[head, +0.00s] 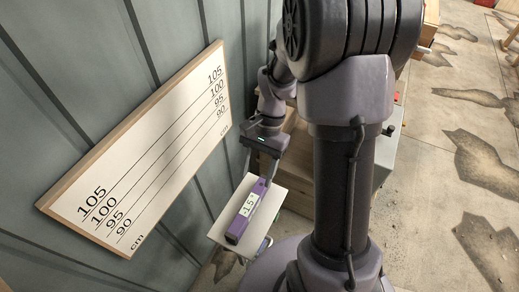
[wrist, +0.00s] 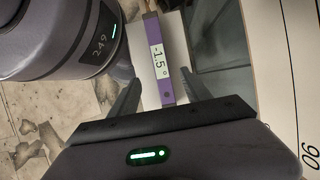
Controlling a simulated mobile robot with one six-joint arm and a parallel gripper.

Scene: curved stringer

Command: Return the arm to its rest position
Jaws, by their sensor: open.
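My gripper (head: 262,170) is open, with its dark body above the far end of a purple device. It also shows in the wrist view (wrist: 161,76), its two fingers spread either side of the device with gaps on both sides. The purple level-like device (head: 246,210) has a pale display reading -1.5 and lies on a small white platform (head: 218,232). The device also shows in the wrist view (wrist: 166,91). My arm is bent down and out from my column, left of it in the head view. Nothing is seen held in the fingers.
A white board (head: 150,150) with slanting lines marked 90 to 105 cm is on the grey panelled wall (head: 60,60), close left of my gripper. A wooden box (head: 300,150) stands behind my arm. Open stained concrete floor (head: 450,190) lies on the right.

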